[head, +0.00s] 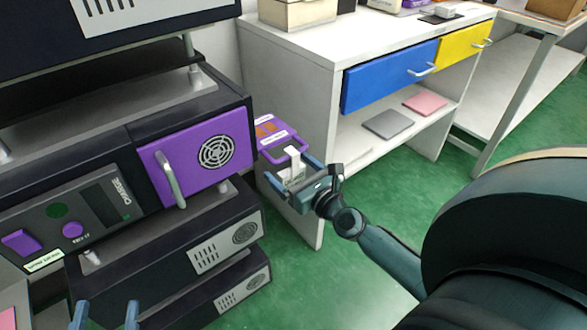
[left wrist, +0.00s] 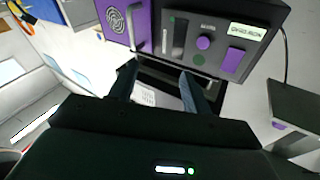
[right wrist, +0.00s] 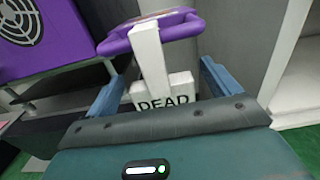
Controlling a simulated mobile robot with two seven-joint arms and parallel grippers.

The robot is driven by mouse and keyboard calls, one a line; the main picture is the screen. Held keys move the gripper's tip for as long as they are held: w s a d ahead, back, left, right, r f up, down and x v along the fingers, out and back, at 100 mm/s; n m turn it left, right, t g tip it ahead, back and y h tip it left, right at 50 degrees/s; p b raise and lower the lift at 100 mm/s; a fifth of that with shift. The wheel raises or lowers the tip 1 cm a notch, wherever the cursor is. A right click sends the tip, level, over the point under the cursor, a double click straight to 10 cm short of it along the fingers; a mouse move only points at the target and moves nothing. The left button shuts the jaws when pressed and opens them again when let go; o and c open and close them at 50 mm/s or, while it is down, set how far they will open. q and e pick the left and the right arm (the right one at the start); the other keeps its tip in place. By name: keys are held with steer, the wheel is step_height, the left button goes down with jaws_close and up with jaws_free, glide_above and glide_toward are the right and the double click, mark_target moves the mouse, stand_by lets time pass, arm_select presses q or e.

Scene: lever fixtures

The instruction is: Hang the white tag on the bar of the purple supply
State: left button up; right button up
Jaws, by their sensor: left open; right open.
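My left gripper (head: 105,312) is open and empty, low in front of the supply's control panel.
A grey handle (head: 170,180) stands out from the purple panel. A purple knob (head: 73,230) and a purple switch (head: 21,241) are to its left. A white desk (head: 310,45) with blue and yellow drawers stands at the right. Green floor is free below it.

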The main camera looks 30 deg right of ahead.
steer(key=s+d+b, duration=0.1)
steer(key=s+b, duration=0.1)
steer(key=s, duration=1.1)
steer(key=shift+b, duration=0.3)
steer(key=shift+s, duration=0.15)
